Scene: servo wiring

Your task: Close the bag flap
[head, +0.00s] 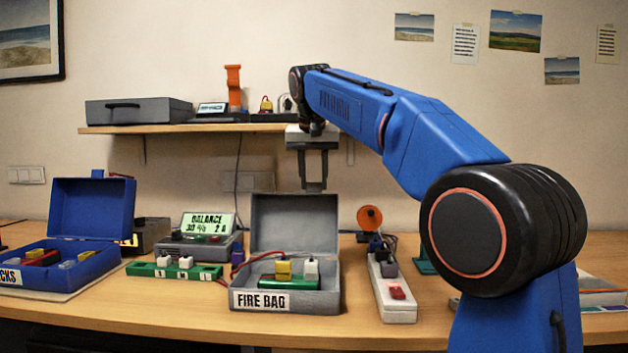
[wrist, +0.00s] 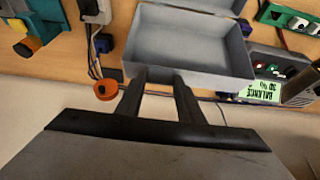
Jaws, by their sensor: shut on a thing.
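The grey fire bag (head: 290,300) stands open on the desk, its label facing front. Its flap (head: 293,225) is raised at the back, and the wrist view shows the flap's hollow side (wrist: 190,42). Inside the bag lies a green battery pack (head: 290,282) with a yellow and a white connector and a red lead. My gripper (head: 314,186) is at the flap's top edge, right of its middle, pointing down. In the wrist view my gripper's fingertips (wrist: 158,74) meet the flap's rim, shut on it. The exact contact is small and hard to see.
A balance charger (head: 206,240) and a green strip (head: 174,271) stand left of the bag, with an open blue box (head: 90,215) farther left. A white power strip (head: 391,290) and an orange disc (head: 369,218) stand to the right. A shelf (head: 180,129) hangs behind.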

